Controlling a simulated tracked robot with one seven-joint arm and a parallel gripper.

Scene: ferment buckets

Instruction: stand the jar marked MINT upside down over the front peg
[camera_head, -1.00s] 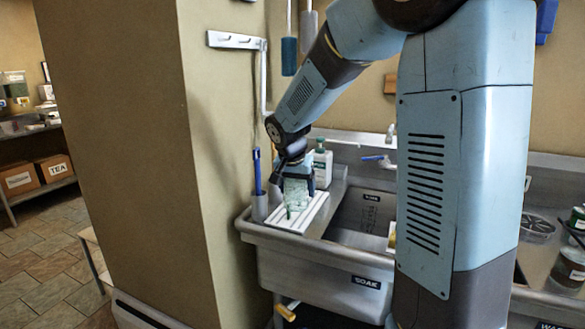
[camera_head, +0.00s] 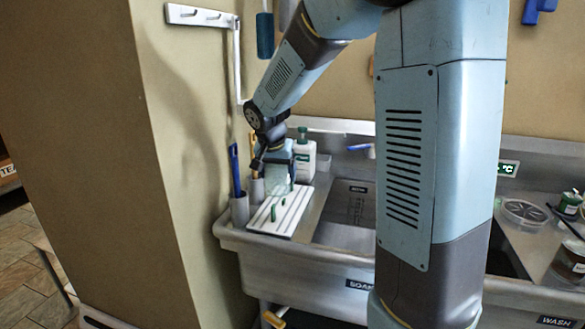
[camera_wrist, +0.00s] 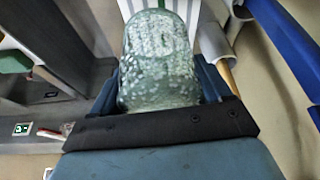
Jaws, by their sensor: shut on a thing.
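My gripper (camera_head: 275,166) is shut on a clear, pale green glass jar (camera_head: 277,178), held above the white slatted drying board at the sink's left end. The jar (camera_wrist: 158,62) fills the space between my fingers in the wrist view. No MINT marking shows. The white board (camera_head: 300,214) has dark grooves and carries green pegs. The front peg (camera_head: 272,213) stands just below and in front of the jar in the head view, apart from it in the picture. Another green peg (camera_head: 292,174) shows beside the jar. The jar's mouth cannot be made out.
A grey cup (camera_head: 240,210) with a blue-handled brush stands left of the board, close to the wall. A white bottle with a green cap (camera_head: 304,156) stands behind it. The sink basin (camera_head: 345,215) lies to the right, partly hidden by my arm.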

